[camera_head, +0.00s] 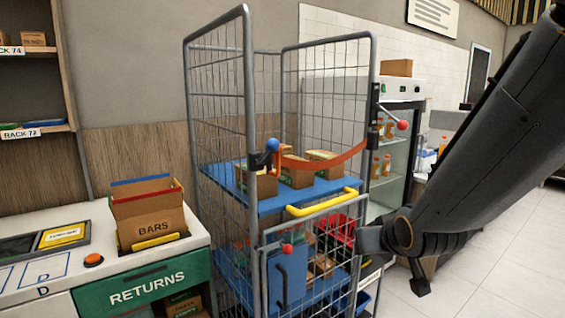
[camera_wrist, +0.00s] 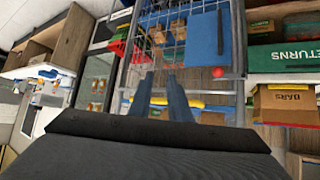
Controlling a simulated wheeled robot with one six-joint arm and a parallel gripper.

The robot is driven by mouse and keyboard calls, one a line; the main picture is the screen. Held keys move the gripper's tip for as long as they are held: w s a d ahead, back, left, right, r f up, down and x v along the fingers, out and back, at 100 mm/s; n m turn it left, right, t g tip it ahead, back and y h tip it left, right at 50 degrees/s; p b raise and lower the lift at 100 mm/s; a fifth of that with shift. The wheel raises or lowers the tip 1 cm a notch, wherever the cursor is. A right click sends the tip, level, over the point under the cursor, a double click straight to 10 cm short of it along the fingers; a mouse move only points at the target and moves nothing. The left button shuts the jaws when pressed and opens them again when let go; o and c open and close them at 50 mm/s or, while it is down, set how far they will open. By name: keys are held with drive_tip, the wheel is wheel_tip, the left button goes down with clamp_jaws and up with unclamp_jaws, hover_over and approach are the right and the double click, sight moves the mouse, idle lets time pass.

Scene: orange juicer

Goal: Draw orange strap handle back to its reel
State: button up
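An orange strap (camera_head: 325,164) sags across the front of a wire roll cage (camera_head: 249,90), above the yellow bar (camera_head: 322,203). Its left end widens into an orange piece (camera_head: 280,160) beside a dark bracket with a blue ball (camera_head: 272,145) on the left post. Its right end reaches dark hardware (camera_head: 374,112) on the right post, near a red-knobbed lever (camera_head: 403,125); I cannot clearly tell which part is the reel. My gripper (camera_head: 369,239) is right of the cage front, below the strap. In the upside-down wrist view my gripper's fingers (camera_wrist: 159,80) are apart and empty.
Boxes stand on the cage's blue shelf (camera_head: 290,198). A red knob (camera_head: 287,249) and a blue panel (camera_head: 288,278) are on the lower front. The returns counter (camera_head: 150,285) is left, a glass-door fridge (camera_head: 400,155) behind right. Floor is clear at right.

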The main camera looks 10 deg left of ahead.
drive_tip(key=w+a+r+n+t+y, duration=0.2)
drive_tip(key=a+r+t+y, duration=0.15)
drive_tip(key=a+r, duration=0.65)
drive_tip(key=n+y, duration=0.2)
drive_tip(key=y, duration=0.3)
approach(279, 162)
drive_tip(key=x, duration=0.4)
drive_tip(key=shift+t+h, duration=0.35)
drive_tip(key=shift+t, duration=0.1)
drive_tip(key=shift+p+x, duration=1.25)
drive_tip(key=shift+x, duration=2)
drive_tip(key=shift+s+a, duration=0.1)
drive_tip(key=shift+a, duration=0.05)
clamp_jaws()
